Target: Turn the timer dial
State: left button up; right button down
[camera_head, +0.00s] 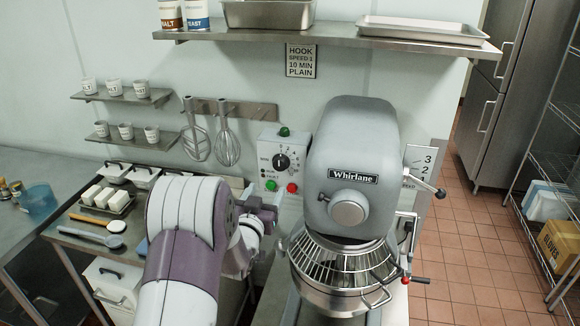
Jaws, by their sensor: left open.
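The timer dial (283,161) is a round black knob with a pale pointer mark, set in a ring of printed marks on a grey control box (268,158). The box also carries a green button (271,185) and a red button (292,188) below the dial, and a green lamp (284,132) on top. My left gripper (264,212) is just below the box, apart from the dial. It is open; its fingers are small and partly hidden by my own arm. My right gripper is out of view.
The large grey Whirlane mixer (349,150) with its wire-guarded bowl (345,270) stands close to the right of the box. A steel shelf (330,36) runs above.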

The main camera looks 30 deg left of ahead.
aim_at(279, 165)
pick_arm(q)
jog(key=p+x, duration=0.5)
jog(key=x, duration=0.6)
jog(key=shift+w+r, duration=0.15)
jog(key=shift+w+a, duration=0.15)
jog(key=shift+w, duration=0.2)
jog(key=c, duration=1)
